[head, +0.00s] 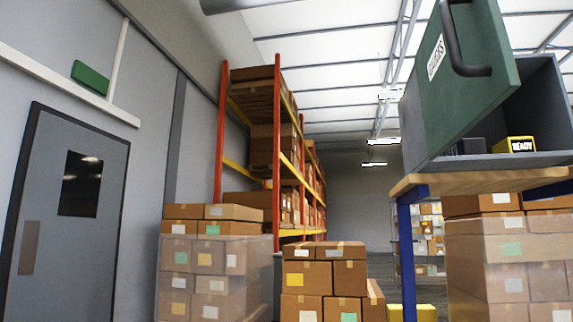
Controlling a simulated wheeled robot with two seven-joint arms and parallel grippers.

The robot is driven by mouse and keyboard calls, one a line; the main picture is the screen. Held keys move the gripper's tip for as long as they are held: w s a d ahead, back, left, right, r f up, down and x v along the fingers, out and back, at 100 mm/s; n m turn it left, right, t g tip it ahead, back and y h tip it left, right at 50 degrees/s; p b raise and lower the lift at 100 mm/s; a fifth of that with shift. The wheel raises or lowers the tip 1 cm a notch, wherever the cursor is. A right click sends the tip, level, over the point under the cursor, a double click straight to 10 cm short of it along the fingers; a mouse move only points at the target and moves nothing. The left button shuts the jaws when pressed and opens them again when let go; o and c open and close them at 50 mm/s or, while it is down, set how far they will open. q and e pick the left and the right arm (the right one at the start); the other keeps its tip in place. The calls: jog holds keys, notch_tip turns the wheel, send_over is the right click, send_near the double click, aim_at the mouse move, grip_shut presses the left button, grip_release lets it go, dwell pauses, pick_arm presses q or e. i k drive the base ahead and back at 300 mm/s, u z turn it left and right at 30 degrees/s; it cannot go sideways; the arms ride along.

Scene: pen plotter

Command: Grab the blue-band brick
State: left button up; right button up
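No brick with a blue band can be made out. A grey cabinet (548,98) stands at the right on a wooden bench top (452,181) with blue legs. Its green door (466,84) is swung open, with a dark handle and a white label that is hard to read. Neither of my grippers is in view.
Stacked cartons (325,278) stand in the middle, with wrapped carton stacks (205,265) at left and more (500,255) under and behind the bench. An orange rack (277,150) rises behind. A grey door (68,210) is in the left wall.

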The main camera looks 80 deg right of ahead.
aim_at(469, 146)
jog(key=u, duration=0.05)
jog(key=k, duration=1)
jog(key=z, duration=1.7)
